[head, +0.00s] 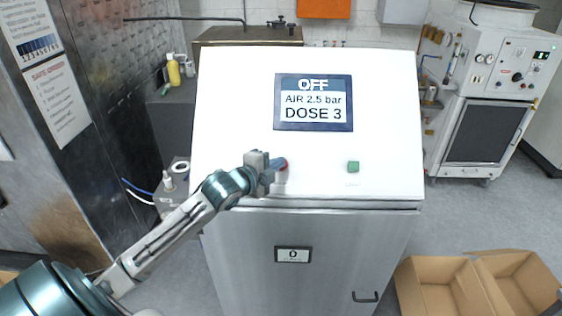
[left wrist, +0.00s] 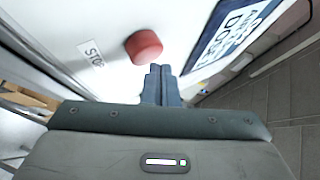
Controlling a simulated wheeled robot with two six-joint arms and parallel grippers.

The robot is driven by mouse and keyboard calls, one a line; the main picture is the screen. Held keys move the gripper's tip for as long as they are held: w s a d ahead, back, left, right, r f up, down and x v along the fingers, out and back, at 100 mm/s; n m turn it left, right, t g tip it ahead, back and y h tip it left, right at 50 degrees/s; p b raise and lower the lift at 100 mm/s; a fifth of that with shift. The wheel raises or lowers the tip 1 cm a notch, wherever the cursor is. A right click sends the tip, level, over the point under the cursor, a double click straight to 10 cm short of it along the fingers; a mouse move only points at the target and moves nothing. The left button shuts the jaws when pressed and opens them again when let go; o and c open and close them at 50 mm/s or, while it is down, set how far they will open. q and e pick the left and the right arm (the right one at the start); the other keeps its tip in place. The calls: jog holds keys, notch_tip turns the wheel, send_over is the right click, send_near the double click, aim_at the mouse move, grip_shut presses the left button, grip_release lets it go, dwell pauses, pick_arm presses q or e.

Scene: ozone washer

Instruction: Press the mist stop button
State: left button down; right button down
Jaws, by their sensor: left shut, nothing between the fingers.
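The red stop button (head: 283,164) sits on the left part of a white sloped control panel (head: 235,110). In the left wrist view the red button (left wrist: 144,46) stands out from the panel beside a label reading STOP (left wrist: 93,53). My left gripper (head: 279,164) is shut and empty, its fingertips at the button and partly covering it in the head view. In the left wrist view the fingertips (left wrist: 160,72) are just below and right of the button; whether they touch it I cannot tell. The display (head: 313,102) reads OFF, AIR 2.5 bar, DOSE 3. My right gripper is not in view.
A green button (head: 353,167) sits right of the red one on the same panel. The steel cabinet (head: 305,285) below has a handle. Open cardboard boxes (head: 440,285) stand at the lower right. A metal wall panel (head: 120,100) rises at the left.

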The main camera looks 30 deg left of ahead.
pick_arm(q)
jog(key=shift+s+r, duration=0.15)
jog(key=shift+s, duration=0.05)
jog(key=s+d+r+p, duration=0.1)
jog(key=p, duration=0.1)
jog(key=s+d+r+p, duration=0.1)
jog(key=s+r+p, duration=0.1)
jog(key=shift+r, duration=0.3)
dwell(0.5)
jog(key=shift+f, duration=0.1)
dwell(0.3)
